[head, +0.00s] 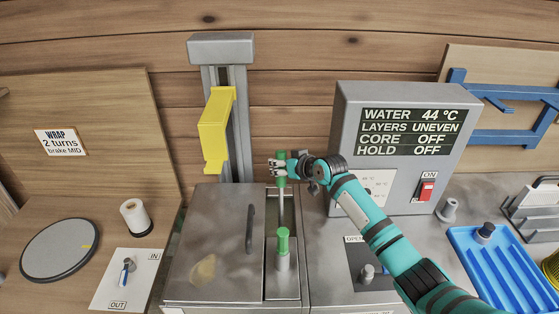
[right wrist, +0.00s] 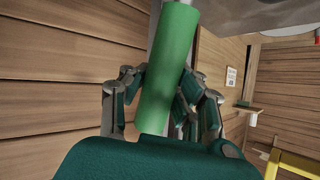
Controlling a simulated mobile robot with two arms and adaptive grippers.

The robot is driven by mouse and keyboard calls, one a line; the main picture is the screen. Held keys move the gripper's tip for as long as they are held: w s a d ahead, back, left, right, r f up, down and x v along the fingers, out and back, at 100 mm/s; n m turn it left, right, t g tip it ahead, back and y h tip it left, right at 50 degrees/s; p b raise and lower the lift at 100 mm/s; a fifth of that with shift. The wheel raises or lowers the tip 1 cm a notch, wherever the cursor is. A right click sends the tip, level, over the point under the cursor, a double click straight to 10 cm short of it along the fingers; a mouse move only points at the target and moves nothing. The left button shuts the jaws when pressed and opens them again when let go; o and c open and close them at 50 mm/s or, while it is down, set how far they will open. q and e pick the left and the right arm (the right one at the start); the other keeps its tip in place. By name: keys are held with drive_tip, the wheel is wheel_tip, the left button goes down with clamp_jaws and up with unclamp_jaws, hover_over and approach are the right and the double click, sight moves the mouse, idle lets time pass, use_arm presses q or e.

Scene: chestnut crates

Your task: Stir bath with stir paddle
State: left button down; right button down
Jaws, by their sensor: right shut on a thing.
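The stir paddle (head: 281,205) stands roughly upright, with a green handle on top and a grey shaft below. My right gripper (head: 279,168) is shut on the green handle, which also fills the middle of the right wrist view (right wrist: 167,75), between the fingers. The shaft goes down toward a narrow opening at the right side of the metal bath (head: 176,255). The paddle's lower end is hidden. A grey lid (head: 214,225) with a dark handle covers most of the bath. My left gripper is not in view.
A green-topped grey cylinder (head: 283,250) stands just in front of the paddle. The control box (head: 347,120) reads water 44 °C, layers uneven, core off, hold off. A yellow bracket (head: 215,130) hangs on a column behind the bath. A blue ribbed tray (head: 490,265) lies right.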

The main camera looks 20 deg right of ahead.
drive_tip(key=shift+w+d+r, duration=0.1)
drive_tip(key=shift+w+d, duration=0.2)
drive_tip(key=c, duration=1)
unclamp_jaws()
drive_tip(key=shift+s+d, duration=0.1)
drive_tip(key=shift+s, duration=0.3)
drive_tip(key=v, duration=1.1)
drive_tip(key=shift+d+r, duration=0.1)
drive_tip(key=shift+r, duration=0.2)
